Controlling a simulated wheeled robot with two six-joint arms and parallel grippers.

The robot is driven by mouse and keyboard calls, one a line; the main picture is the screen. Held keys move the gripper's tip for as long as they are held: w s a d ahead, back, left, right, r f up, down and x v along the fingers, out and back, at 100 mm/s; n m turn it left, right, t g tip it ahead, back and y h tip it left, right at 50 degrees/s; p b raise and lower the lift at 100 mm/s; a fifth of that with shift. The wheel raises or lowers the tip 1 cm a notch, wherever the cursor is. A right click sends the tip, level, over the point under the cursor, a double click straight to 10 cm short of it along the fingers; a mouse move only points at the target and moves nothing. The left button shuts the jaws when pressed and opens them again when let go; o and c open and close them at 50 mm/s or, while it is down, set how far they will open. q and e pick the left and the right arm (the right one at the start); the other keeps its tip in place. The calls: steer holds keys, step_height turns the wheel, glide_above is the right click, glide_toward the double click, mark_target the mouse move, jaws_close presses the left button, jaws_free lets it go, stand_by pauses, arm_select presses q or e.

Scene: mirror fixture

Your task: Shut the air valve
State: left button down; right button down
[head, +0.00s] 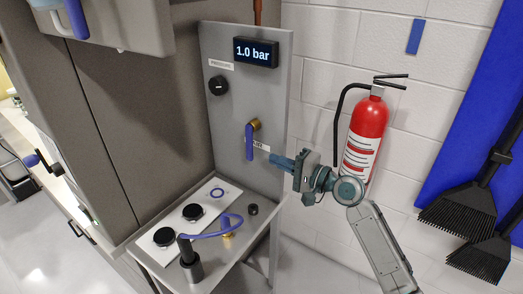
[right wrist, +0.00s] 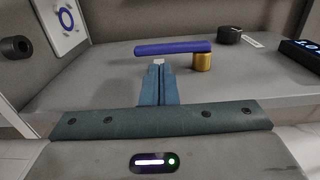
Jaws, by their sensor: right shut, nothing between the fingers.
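The air valve sits on an upright grey panel (head: 222,120). It has a brass body (head: 254,125) and a blue lever (head: 250,145) that hangs straight down from it. In the right wrist view the blue lever (right wrist: 170,47) lies across the picture, with the brass body (right wrist: 202,62) at its right end. My right gripper (head: 272,158) is shut and empty, just right of the lever's lower end. In the right wrist view its fingertips (right wrist: 159,65) point at the lever's side; I cannot tell whether they touch. My left gripper is not in view.
A display (head: 256,52) reading 1.0 bar and a black knob (head: 218,86) are above the valve. A red fire extinguisher (head: 368,118) stands behind my right arm.

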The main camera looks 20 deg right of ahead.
mark_target(252, 151)
steer(key=p+x, duration=0.1)
steer(key=x, duration=0.3)
steer(key=shift+w+a+r+p, duration=0.15)
steer(key=shift+w+a+p, duration=0.15)
steer(key=shift+p, duration=0.1)
steer(key=shift+w+a, duration=0.3)
steer(key=shift+f+b, duration=0.3)
steer(key=shift+b, duration=0.05)
steer(key=b, duration=0.2)
steer(key=t+b, duration=0.1)
steer(key=b, duration=0.1)
steer(key=shift+w+a+f+y, duration=0.2)
steer(key=shift+w+f+y, duration=0.05)
steer(key=shift+f+y, duration=0.15)
steer(key=shift+w+r+b, duration=0.1)
steer(key=shift+r+b, duration=0.15)
steer(key=shift+b, duration=0.05)
steer(key=shift+r, duration=0.1)
